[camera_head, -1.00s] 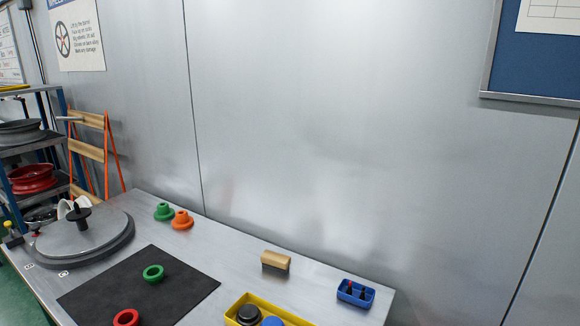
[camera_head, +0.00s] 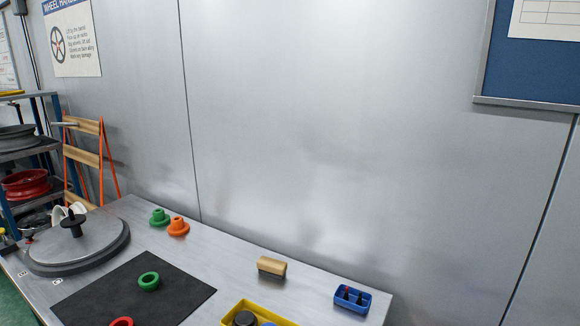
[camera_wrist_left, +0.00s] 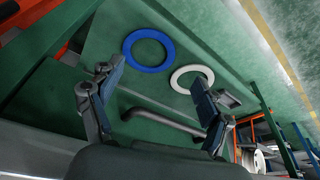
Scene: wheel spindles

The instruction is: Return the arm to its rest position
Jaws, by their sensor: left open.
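My left gripper (camera_wrist_left: 160,105) shows in the left wrist view with its two fingers spread wide and nothing between them. It is over the green floor, apart from the table. Neither gripper nor arm shows in the head view. My right gripper is in no view.
In the head view the grey table (camera_head: 215,268) carries a round turntable (camera_head: 80,245), a black mat (camera_head: 185,292), green and orange parts, a brush (camera_head: 272,267), a yellow bin (camera_head: 262,311) and a blue tray (camera_head: 352,300). Blue (camera_wrist_left: 148,50) and white (camera_wrist_left: 192,79) rings show in the wrist view.

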